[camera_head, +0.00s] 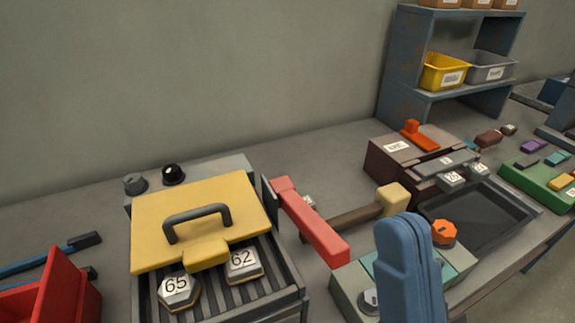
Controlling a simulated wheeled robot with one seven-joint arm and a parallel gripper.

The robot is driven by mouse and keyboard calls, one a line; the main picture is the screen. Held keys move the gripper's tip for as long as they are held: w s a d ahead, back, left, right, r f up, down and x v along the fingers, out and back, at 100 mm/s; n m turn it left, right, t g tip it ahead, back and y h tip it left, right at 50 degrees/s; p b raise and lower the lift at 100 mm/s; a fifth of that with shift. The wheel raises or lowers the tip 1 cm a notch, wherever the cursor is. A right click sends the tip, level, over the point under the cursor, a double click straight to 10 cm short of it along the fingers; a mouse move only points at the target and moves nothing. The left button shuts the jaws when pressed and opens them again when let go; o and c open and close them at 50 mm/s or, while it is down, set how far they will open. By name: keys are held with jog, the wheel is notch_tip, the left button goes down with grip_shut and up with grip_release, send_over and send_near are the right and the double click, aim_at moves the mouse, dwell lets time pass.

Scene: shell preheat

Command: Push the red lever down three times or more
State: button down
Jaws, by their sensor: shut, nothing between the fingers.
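A long red lever (314,224) is beside the right side of a grey heater box (290,295) with a yellow lid (165,215). It slopes from its far end near a dark side plate down toward the near right. Its near end stands close to a green-grey box. I see no gripper on or touching the lever. A blue rounded part of my arm rises from the bottom edge right of the lever, apart from it in the picture. My gripper is not in view.
A hammer with a wooden handle and yellow head (392,198) lies right of the lever. A green-grey box (345,292) with an orange knob (444,232) stands nearer. A smaller orange-red handle (420,137) sits on a brown machine. A red bin (65,295) is at left.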

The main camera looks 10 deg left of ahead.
jog(key=s+d+f+m+g+h, duration=0.2)
jog(key=s+d+f+g+h, duration=0.3)
jog(key=s+d+f, duration=0.3)
jog(key=s+d+f+m+g+h, duration=0.3)
jog(key=s+d+f+g+h, duration=0.2)
jog(key=f, duration=0.8)
jog(key=s+d+h, duration=0.3)
jog(key=s+d, duration=0.1)
jog(key=s, duration=0.1)
jog(key=shift+s+d+f+g+h, duration=0.2)
jog(key=shift+f+g+h, duration=0.1)
jog(key=shift+g, duration=0.1)
jog(key=shift+a, duration=0.15)
